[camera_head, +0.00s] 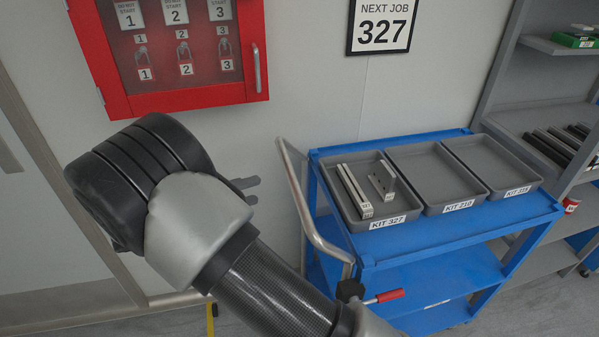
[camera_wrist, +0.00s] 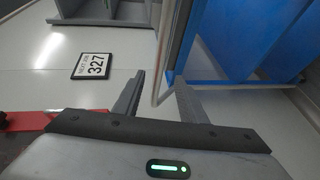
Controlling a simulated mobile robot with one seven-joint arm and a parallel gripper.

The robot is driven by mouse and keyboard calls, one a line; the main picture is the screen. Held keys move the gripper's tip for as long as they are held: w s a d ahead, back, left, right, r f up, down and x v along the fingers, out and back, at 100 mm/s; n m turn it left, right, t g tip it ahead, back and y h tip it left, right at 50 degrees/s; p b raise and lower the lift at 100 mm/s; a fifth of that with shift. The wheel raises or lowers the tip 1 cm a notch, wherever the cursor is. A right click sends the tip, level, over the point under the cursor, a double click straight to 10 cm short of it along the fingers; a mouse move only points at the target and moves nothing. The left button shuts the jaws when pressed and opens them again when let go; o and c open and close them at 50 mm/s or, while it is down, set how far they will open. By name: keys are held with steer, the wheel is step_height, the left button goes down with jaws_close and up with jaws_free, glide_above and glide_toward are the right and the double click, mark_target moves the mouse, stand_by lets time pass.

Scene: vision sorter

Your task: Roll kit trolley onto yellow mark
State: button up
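The kit trolley is a blue shelved cart (camera_head: 420,247) at the right in the head view; its blue frame (camera_wrist: 225,45) also shows in the wrist view. Its grey bent handle (camera_head: 302,205) rises at the trolley's left end. My gripper (camera_head: 254,190) is left of the handle and apart from it, partly hidden behind my arm. In the wrist view its fingers (camera_wrist: 161,80) are spread with nothing held, and a pale bar runs beyond the gap. A bit of yellow mark (camera_head: 211,320) shows on the floor at the bottom; my arm hides the surroundings.
The trolley carries grey trays, including KIT 327 (camera_head: 385,222) holding parts. A red lever (camera_head: 390,296) juts out near the handle's foot. A red lock cabinet (camera_head: 180,60) and a NEXT JOB 327 sign (camera_head: 381,27) hang on the wall. Grey shelving (camera_head: 510,85) stands close at right.

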steer(key=x, duration=1.7)
steer(key=shift+d, duration=0.2)
jaws_close()
